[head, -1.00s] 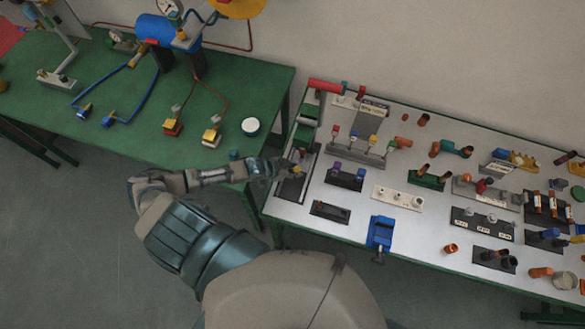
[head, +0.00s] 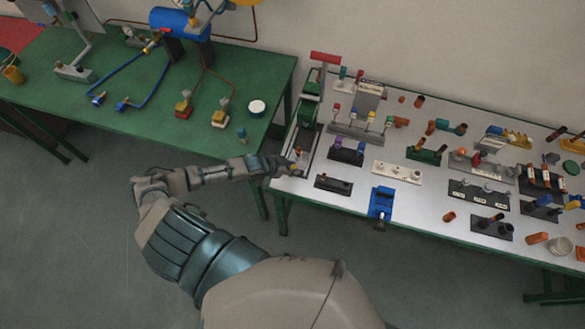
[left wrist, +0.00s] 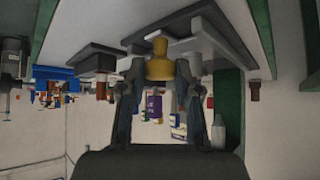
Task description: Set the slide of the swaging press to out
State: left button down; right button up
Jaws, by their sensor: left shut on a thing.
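The swaging press (head: 307,112) stands at the left end of the white-topped bench. It has a green body, a long dark base and a red handle (head: 325,57) on top. My left gripper (head: 291,167) is at the near end of this base. In the left wrist view its two fingers (left wrist: 160,92) are shut around a yellow knob (left wrist: 160,62), which I take to be the slide's knob. In the head view the gripper partly hides the knob and slide, so the slide's exact position is hard to read. My right gripper is not in view.
To the right, the bench holds a blue vise (head: 381,202), a small dark block (head: 333,184) and several fittings on plates. A green table (head: 190,75) with hoses and a blue tank (head: 180,22) stands to the left. A floor gap separates the tables.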

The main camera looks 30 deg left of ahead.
pick_arm(q)
jog(key=shift+w+d+r, duration=0.3)
jog(key=shift+d, duration=0.1)
jog(key=shift+w+a+f, duration=0.25)
jog(key=shift+a, duration=0.2)
jog(key=c, duration=0.9)
grip_release()
jog(key=shift+a, duration=0.25)
jog(key=shift+o, duration=0.2)
jog(key=shift+s+d, duration=0.1)
jog(key=shift+s, duration=0.05)
jog(key=shift+d, duration=0.35)
jog(key=shift+s+r, duration=0.15)
jog(key=v, duration=1.1)
jog(key=shift+s+a, duration=0.2)
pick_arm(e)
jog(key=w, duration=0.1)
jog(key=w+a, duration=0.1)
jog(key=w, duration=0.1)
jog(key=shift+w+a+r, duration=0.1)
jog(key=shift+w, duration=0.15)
